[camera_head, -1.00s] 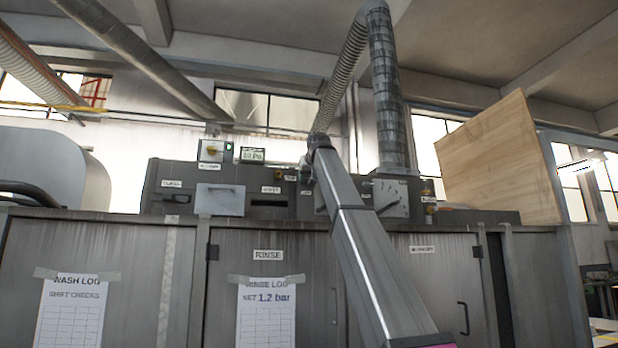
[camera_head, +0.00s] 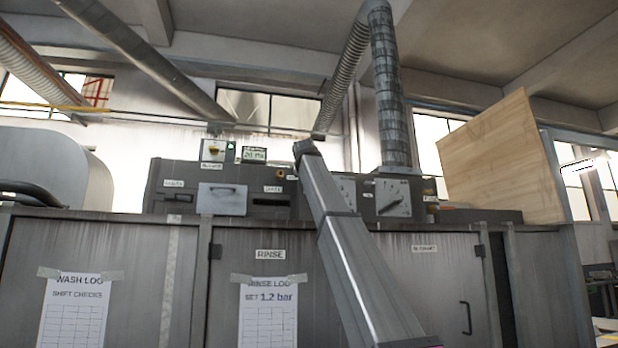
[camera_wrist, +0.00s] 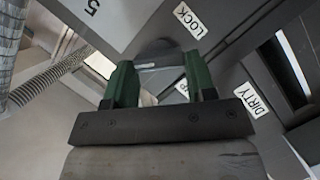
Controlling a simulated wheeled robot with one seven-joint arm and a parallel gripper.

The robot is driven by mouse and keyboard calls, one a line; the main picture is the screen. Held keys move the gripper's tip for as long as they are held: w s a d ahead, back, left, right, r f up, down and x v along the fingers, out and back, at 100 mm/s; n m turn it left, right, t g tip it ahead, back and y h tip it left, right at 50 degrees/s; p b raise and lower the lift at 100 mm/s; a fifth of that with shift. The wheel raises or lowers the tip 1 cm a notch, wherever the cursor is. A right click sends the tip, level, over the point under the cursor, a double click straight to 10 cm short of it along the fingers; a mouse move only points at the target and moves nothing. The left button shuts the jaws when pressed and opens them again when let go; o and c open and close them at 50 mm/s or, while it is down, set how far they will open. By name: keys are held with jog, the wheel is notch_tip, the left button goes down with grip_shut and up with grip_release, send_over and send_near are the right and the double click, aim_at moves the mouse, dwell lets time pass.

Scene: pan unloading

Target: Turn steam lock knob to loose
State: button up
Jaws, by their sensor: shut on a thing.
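In the wrist view, my gripper (camera_wrist: 160,68) has two green fingers shut on a dark grey rounded knob (camera_wrist: 160,48) beside the LOCK label (camera_wrist: 189,20). The fingers cover its sides, and the exact pointing of the knob cannot be read. In the head view, my arm reaches up to the control panel, and its end hides the gripper and the knob.
A dial with a pointer (camera_head: 393,198) sits on the panel to the right of my arm. A drawer front with a handle (camera_head: 222,199) is to the left. A wooden board (camera_head: 500,160) stands at right.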

jog(key=shift+s+a+f+n+t+h, duration=0.15)
jog(key=shift+n+t, duration=0.3)
jog(key=shift+n, duration=0.55)
jog(key=shift+w+d+f+n+t+h, duration=0.15)
jog(key=shift+n+t+h, duration=0.2)
jog(key=shift+n, duration=0.65)
jog(key=shift+s+a+f+n+t+h, duration=0.15)
jog(key=shift+n+t, duration=0.35)
jog(key=shift+n, duration=0.5)
jog(key=o, duration=0.9)
jog(key=shift+o, duration=0.2)
